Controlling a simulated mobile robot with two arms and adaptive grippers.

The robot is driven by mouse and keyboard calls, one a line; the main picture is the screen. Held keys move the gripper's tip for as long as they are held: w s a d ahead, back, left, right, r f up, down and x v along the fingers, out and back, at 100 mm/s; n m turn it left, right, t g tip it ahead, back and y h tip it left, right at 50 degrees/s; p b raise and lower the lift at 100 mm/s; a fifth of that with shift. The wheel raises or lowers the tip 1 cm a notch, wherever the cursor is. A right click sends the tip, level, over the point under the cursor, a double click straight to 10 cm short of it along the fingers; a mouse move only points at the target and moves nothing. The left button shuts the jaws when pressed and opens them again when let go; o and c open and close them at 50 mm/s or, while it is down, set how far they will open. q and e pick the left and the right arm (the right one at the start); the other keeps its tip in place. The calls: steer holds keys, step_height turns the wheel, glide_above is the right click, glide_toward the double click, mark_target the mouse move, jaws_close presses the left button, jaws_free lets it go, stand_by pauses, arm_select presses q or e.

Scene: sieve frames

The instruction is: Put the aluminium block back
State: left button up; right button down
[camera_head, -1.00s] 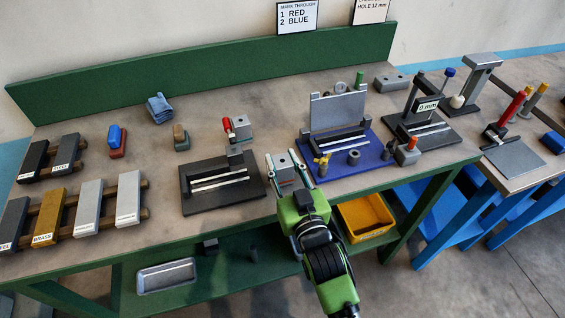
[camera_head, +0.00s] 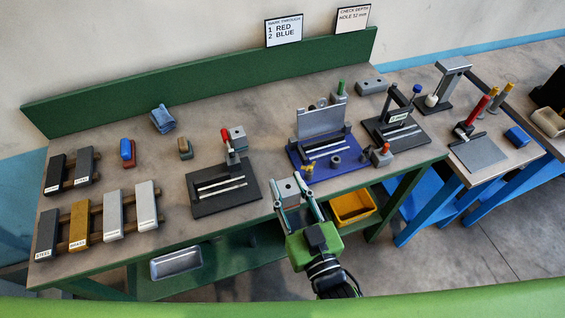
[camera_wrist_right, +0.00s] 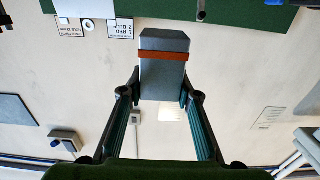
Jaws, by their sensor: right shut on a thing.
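My right gripper (camera_head: 292,203) is shut on a grey block (camera_head: 288,188) at the table's front edge, between the black fixture and the blue plate. In the right wrist view the block (camera_wrist_right: 163,82) sits between the fingertips, with an orange-red band across it. Its label, if any, is hidden. At the left, a front rack (camera_head: 66,246) carries a dark bar marked steel (camera_head: 46,235), a brass bar (camera_head: 79,222) and two light grey bars (camera_head: 114,214). The light bars' labels are too small to read. My left gripper is not in view.
A black fixture (camera_head: 205,208) with a red-handled part stands right of the rack. A blue plate (camera_head: 308,172) with small parts lies further right. A back rack (camera_head: 68,184) holds two dark bars. A yellow bin (camera_head: 352,208) and a metal tray (camera_head: 176,262) are below.

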steer(key=shift+s+d+r, duration=0.15)
steer(key=shift+s+r, duration=0.15)
steer(key=shift+s, duration=0.15)
steer(key=shift+d+f, duration=0.2)
steer(key=shift+d, duration=0.05)
steer(key=s+d+f+m+h+b, duration=0.1)
steer(key=s+d+h+b, duration=0.1)
steer(key=d+b, duration=0.3)
steer(key=s+d+m+h+b, duration=0.1)
steer(key=d+m+h+b, duration=0.1)
steer(key=d, duration=0.8)
steer(key=h+b, duration=0.1)
steer(key=b, duration=0.1)
steer(key=shift+s+d+f+m+t+h+b, duration=0.3)
steer(key=shift+s+d+f+t+b, duration=0.05)
steer(key=shift+d+t, duration=0.05)
steer(key=shift+a, duration=0.15)
